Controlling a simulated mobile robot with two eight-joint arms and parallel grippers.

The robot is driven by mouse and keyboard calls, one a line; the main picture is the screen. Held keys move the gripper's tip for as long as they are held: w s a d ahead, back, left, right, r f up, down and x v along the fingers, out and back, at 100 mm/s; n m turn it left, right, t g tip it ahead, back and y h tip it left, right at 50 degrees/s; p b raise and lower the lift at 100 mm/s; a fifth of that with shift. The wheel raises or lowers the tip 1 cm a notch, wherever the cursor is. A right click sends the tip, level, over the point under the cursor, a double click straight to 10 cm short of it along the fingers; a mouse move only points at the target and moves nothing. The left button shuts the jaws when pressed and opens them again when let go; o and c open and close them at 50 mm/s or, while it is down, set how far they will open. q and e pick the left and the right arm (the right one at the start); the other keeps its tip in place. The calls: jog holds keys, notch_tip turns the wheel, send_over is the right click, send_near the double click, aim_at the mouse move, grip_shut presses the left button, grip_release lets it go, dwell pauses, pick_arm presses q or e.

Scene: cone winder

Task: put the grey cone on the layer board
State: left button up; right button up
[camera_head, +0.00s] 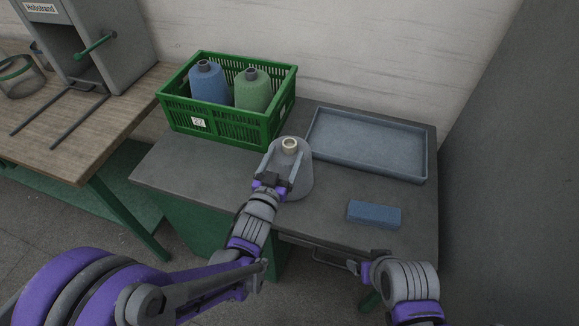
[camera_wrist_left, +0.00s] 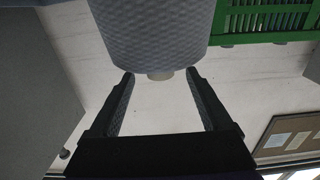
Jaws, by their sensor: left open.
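The grey cone (camera_head: 304,181) stands upright on the dark table, its pale tube tip (camera_head: 290,145) on top. My left gripper (camera_head: 283,162) is open over its near side, with a finger to each side of the tip. In the left wrist view the picture is inverted: the cone (camera_wrist_left: 155,35) hangs from the top edge, and its tip lies between the open fingertips (camera_wrist_left: 159,80), with gaps on both sides. My right gripper (camera_head: 370,267) is low at the table's front edge, its jaws unclear. I cannot single out a layer board for sure.
A green crate (camera_head: 230,128) at the back left holds a blue cone (camera_head: 208,84) and a green cone (camera_head: 252,92). A shallow grey-blue tray (camera_head: 365,148) lies empty at the back right. A blue block (camera_head: 374,214) lies in front of it. A wooden bench (camera_head: 110,125) stands left.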

aim_at(287, 150)
pick_arm(q)
jog(key=x, duration=0.4)
jog(key=shift+w+d+f+p, duration=0.1)
jog(key=shift+w+p, duration=0.25)
jog(key=shift+p, duration=0.05)
jog(key=shift+s, duration=0.1)
jog(key=shift+c, duration=0.3)
grip_shut()
dwell(0.6)
